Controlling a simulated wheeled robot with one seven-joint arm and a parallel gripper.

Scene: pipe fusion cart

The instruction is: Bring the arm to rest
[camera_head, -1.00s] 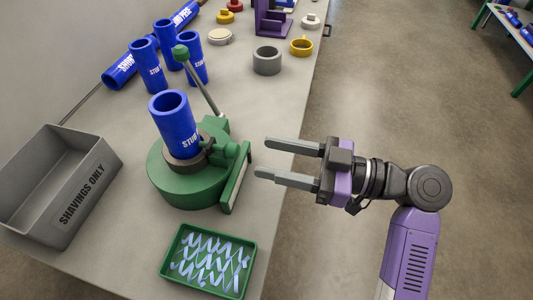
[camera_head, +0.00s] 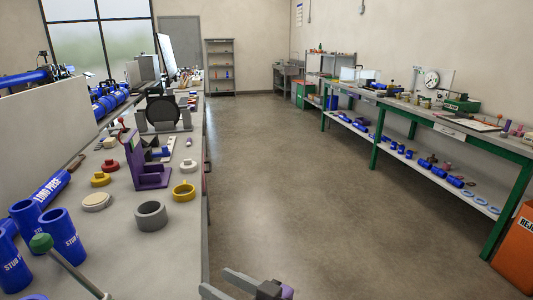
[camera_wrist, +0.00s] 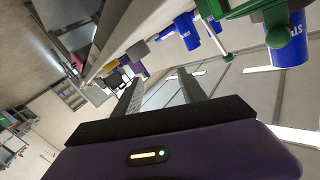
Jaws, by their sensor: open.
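My gripper (camera_head: 236,284) shows at the bottom edge of the head view, over the aisle floor just right of the bench edge. Its grey fingers are apart and nothing is between them. The wrist view also shows the two fingers (camera_wrist: 158,92) spread and empty. In the wrist view, the green clamp device (camera_wrist: 258,12) and a blue stub (camera_wrist: 288,40) lie beyond the fingers at the upper right, apart from them. Most of my arm is below the head view.
The left bench (camera_head: 113,262) holds blue stubs (camera_head: 65,236), a grey ring (camera_head: 151,215), a yellow ring (camera_head: 183,191) and a purple stand (camera_head: 148,170). A green-framed bench (camera_head: 480,140) and an orange reject bin (camera_head: 518,255) stand right. The aisle floor (camera_head: 300,190) between is clear.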

